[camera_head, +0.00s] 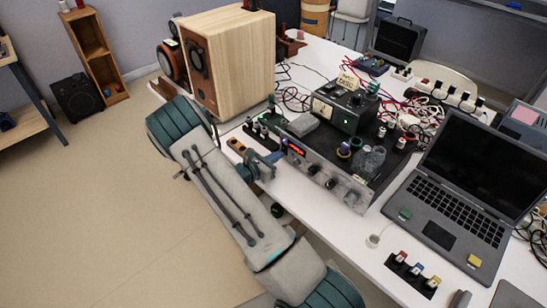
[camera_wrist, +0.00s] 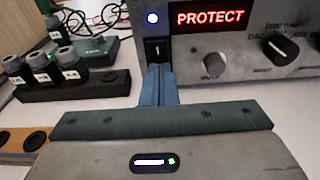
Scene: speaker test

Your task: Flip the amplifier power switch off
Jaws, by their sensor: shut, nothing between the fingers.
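The amplifier (camera_head: 325,178) is a grey unit at the table's front edge. In the wrist view its front panel (camera_wrist: 235,55) shows a red lit display (camera_wrist: 210,17) reading "PROTECT". In the head view my gripper (camera_head: 272,160) is at the amplifier's left end, and the switch is not clearly visible.
A black rack of small connectors (camera_wrist: 65,80) stands left of the fingers. A large wooden speaker (camera_head: 228,62) stands farther left on the table (camera_head: 310,210). A laptop (camera_head: 455,190) is to the right. A black device (camera_head: 345,108) and loose parts lie on and behind the amplifier.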

